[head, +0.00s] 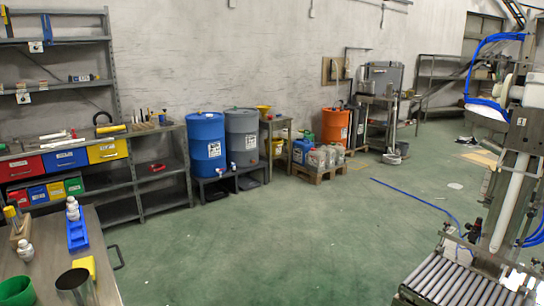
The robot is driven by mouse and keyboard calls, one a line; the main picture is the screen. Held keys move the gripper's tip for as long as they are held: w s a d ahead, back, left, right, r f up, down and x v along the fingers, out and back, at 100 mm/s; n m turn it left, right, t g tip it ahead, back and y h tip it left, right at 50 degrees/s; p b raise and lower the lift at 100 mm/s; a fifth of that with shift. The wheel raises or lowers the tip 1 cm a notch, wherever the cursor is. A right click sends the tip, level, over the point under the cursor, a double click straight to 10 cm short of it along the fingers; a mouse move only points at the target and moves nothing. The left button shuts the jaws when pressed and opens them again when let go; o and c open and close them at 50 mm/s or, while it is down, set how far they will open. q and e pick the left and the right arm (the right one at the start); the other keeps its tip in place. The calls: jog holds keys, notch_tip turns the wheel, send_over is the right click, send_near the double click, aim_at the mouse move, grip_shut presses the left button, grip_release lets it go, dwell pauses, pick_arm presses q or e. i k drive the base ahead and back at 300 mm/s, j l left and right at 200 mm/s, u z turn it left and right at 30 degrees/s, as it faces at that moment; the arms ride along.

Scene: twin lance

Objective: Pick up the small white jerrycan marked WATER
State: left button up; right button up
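Several small pale grey-white jerrycans (316,161) stand on a low wooden pallet by the back wall, right of the middle, in the head view. Their labels are too small to read, so I cannot tell whether one is marked WATER. A blue jerrycan (301,150) stands beside them on the left. Neither of my grippers shows in this view.
A blue drum (205,142) and a grey drum (242,135) stand on low stands left of the pallet. An orange drum (335,124) is behind it. A workbench (45,262) is near left, a roller conveyor (462,284) near right. The green floor (270,240) between is open.

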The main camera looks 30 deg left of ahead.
aim_at(331, 153)
jog(key=u, duration=0.55)
jog(key=i+l+z, duration=0.1)
jog(key=i, duration=0.55)
jog(key=i+l+z, duration=0.1)
jog(key=i, duration=0.55)
jog(key=i+u, duration=0.5)
jog(key=i, duration=0.15)
jog(key=i+l+u, duration=0.15)
jog(key=i+u, duration=0.3)
jog(key=i, duration=0.2)
jog(key=i+j+z, duration=0.1)
jog(key=i, duration=1)
jog(key=i+l+z, duration=0.15)
jog(key=i+z, duration=0.55)
jog(key=i, duration=0.2)
jog(key=i+j+z, duration=0.2)
jog(key=i+z, duration=0.35)
jog(key=i, duration=3)
